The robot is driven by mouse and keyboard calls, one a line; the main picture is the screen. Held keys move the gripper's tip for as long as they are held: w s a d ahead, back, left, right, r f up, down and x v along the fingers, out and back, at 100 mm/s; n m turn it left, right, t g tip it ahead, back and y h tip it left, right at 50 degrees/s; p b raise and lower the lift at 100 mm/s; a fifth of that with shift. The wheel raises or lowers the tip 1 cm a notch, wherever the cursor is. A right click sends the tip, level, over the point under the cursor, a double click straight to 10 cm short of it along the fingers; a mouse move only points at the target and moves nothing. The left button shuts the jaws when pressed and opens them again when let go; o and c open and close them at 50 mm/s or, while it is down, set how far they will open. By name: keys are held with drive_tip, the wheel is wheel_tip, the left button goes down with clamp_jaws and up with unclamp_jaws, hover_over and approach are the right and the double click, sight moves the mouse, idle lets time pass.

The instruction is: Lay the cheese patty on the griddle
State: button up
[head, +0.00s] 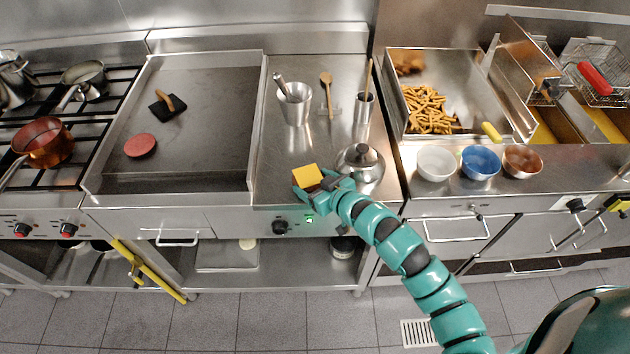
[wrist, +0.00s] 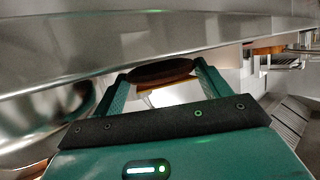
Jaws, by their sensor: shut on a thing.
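The cheese patty (head: 306,176) shows a square yellow slice on top in the head view. In the wrist view, its dark brown round patty (wrist: 162,71) with a yellow-orange edge sits between the two fingers. My gripper (head: 311,186) is shut on it, near the front edge of the steel counter to the right of the griddle. In the wrist view, my gripper (wrist: 160,78) has one finger at each side of the patty. The griddle (head: 212,125) is the wide flat plate with raised edges to the left. The patty is apart from the griddle.
A red raw patty (head: 140,146) and a black press (head: 167,105) lie on the griddle's left half; its right half is clear. A steel container (head: 295,105) and a wooden spoon (head: 327,90) are behind.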

drive_tip(key=shift+f, duration=0.1)
drive_tip(key=o, duration=0.8)
drive_tip(key=shift+c, duration=0.2)
drive_tip(key=shift+r, duration=0.2)
drive_tip(key=shift+s+d+r, duration=0.15)
drive_tip(key=shift+s+d, duration=0.3)
drive_tip(key=p+v, duration=0.2)
drive_tip(key=v, duration=0.8)
drive_tip(key=shift+s, duration=0.35)
drive_tip(key=shift+d+r, duration=0.15)
